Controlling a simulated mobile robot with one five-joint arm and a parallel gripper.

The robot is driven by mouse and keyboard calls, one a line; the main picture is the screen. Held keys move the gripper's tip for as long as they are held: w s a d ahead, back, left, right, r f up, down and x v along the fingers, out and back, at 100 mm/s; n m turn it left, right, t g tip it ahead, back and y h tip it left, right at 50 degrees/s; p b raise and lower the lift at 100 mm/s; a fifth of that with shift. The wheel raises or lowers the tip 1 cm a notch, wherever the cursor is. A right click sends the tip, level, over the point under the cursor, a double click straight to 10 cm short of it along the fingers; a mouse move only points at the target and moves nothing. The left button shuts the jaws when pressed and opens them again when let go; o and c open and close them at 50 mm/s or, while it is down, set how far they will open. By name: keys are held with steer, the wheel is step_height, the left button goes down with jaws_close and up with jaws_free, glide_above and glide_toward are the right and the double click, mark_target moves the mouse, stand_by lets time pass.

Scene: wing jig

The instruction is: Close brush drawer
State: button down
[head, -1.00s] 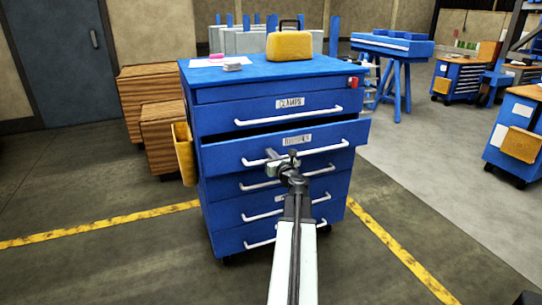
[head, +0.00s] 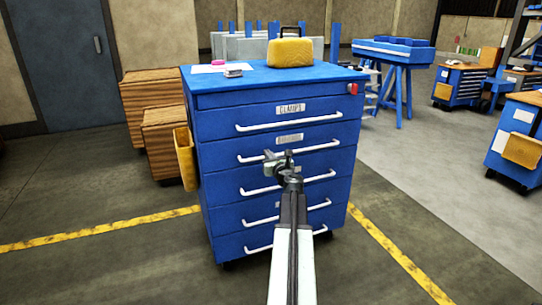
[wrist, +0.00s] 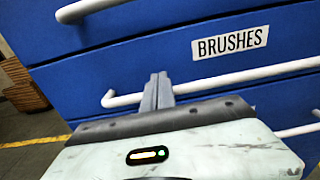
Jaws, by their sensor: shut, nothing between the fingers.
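The brush drawer (head: 220,150) is the second from the top in a blue drawer cabinet, and its front looks flush with the other drawers. Its label reads BRUSHES in the wrist view (wrist: 230,42), and its white handle (wrist: 225,78) runs across below the label. My gripper (head: 277,157) is at the drawer front, close to the left part of that handle. In the wrist view its fingers (wrist: 158,82) are together, empty, and overlap the handle. I cannot tell whether they touch the front or the handle.
The CLAMPS drawer (head: 225,122) above looks shut. A yellow case (head: 290,52) and small items lie on the cabinet top (head: 335,70). A yellow bin (head: 185,158) hangs at the left side, near wooden boxes (head: 150,92).

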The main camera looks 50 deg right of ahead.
steer(key=v, duration=1)
steer(key=shift+s+a, duration=0.15)
steer(key=shift+f, duration=0.15)
